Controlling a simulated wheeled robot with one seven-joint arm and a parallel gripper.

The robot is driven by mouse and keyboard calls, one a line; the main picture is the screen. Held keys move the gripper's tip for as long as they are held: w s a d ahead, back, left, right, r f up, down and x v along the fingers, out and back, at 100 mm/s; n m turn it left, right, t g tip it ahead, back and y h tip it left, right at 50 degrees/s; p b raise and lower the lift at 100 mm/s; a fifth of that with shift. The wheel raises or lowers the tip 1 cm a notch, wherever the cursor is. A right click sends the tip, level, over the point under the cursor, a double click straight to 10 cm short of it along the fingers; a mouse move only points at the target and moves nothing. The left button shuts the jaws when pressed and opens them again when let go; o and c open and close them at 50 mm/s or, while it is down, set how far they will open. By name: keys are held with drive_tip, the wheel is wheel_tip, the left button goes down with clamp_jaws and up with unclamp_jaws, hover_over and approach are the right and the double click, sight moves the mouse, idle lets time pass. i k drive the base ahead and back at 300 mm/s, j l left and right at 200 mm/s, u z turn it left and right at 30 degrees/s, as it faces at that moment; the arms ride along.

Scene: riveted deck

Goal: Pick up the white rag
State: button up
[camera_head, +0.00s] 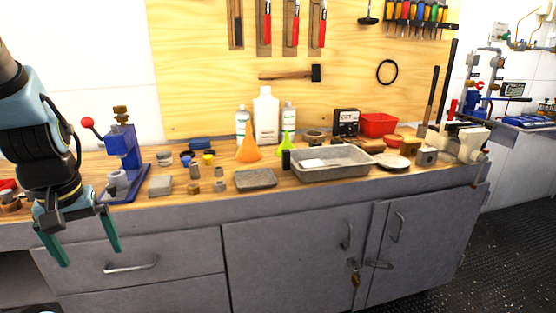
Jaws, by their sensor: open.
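A small flat white patch (313,163) lies inside the grey metal tray (335,171) on the workbench; it may be the white rag, but it is too small to tell. No other cloth shows clearly. My gripper (84,238) hangs at the left, in front of the bench drawers, with its two green fingers pointing down and spread apart. It is open and empty, well to the left of the tray.
A blue press (121,156) with a red knob stands on the bench right of my gripper. Bottles (265,117), an orange funnel (248,149) and a red bin (379,125) stand around the tray. A grey block (255,180) lies left of it.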

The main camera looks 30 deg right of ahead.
sight(315, 163)
drive_tip(key=z, duration=1.4)
drive_tip(key=i+u, duration=0.35)
drive_tip(key=i+l+u, duration=0.15)
drive_tip(key=u, duration=0.2)
drive_tip(key=i+l+u, duration=0.35)
drive_tip(key=k+j, duration=0.1)
